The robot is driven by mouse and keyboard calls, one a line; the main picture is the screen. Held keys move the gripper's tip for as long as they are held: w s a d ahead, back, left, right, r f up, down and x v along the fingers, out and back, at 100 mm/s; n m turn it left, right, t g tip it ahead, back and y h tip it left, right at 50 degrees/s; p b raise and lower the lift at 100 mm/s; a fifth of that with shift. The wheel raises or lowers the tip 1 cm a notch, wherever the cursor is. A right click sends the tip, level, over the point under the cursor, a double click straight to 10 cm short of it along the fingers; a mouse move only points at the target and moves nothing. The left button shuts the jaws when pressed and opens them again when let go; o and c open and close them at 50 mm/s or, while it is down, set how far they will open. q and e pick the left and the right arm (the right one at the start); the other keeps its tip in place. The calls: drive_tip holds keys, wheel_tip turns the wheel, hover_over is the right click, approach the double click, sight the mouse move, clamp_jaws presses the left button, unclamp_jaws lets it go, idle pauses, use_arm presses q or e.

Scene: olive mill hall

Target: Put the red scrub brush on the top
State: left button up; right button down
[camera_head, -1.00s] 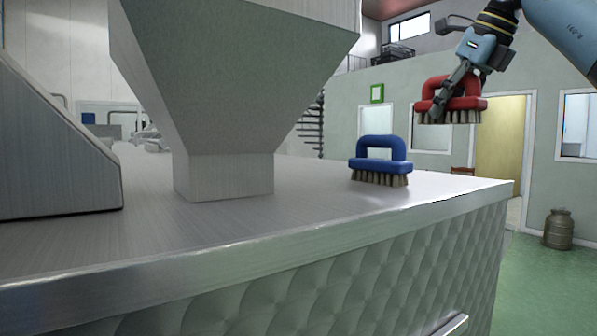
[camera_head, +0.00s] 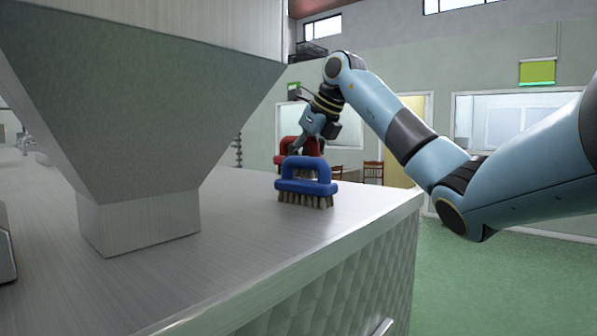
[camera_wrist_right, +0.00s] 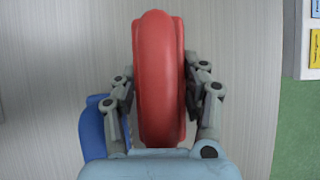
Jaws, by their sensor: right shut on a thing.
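The red scrub brush (camera_head: 281,159) is in the head view beyond the blue brush (camera_head: 306,187), which hides its lower part. My right gripper (camera_head: 303,147) is shut on it, and the wrist view shows the red brush (camera_wrist_right: 158,50) between the two fingers (camera_wrist_right: 162,82). The brushed metal top (camera_head: 240,235) lies beneath. I cannot tell whether the red brush's bristles touch the top. The blue brush stands upright on the top, and its handle also shows left of the red brush in the wrist view (camera_wrist_right: 93,130). My left gripper is not in view.
A large metal hopper (camera_head: 110,110) stands on the top to the left, its foot on the surface. The top's right edge (camera_head: 385,212) is not far right of the blue brush. Chairs (camera_head: 373,169) and green floor lie beyond. The top between hopper and blue brush is clear.

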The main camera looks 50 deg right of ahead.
sight(299, 176)
wheel_tip(299, 176, down, 3)
drive_tip(key=shift+s+r+p, duration=0.1)
drive_tip(key=shift+p, duration=0.25)
drive_tip(key=shift+f, duration=0.3)
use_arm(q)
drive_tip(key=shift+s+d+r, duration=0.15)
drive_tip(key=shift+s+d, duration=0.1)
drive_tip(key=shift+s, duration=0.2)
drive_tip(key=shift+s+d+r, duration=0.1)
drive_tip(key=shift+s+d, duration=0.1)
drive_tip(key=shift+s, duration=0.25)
use_arm(e)
drive_tip(key=shift+f, duration=0.2)
drive_tip(key=c, duration=1)
unclamp_jaws()
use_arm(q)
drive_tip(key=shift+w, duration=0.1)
use_arm(e)
drive_tip(key=shift+o, duration=0.2)
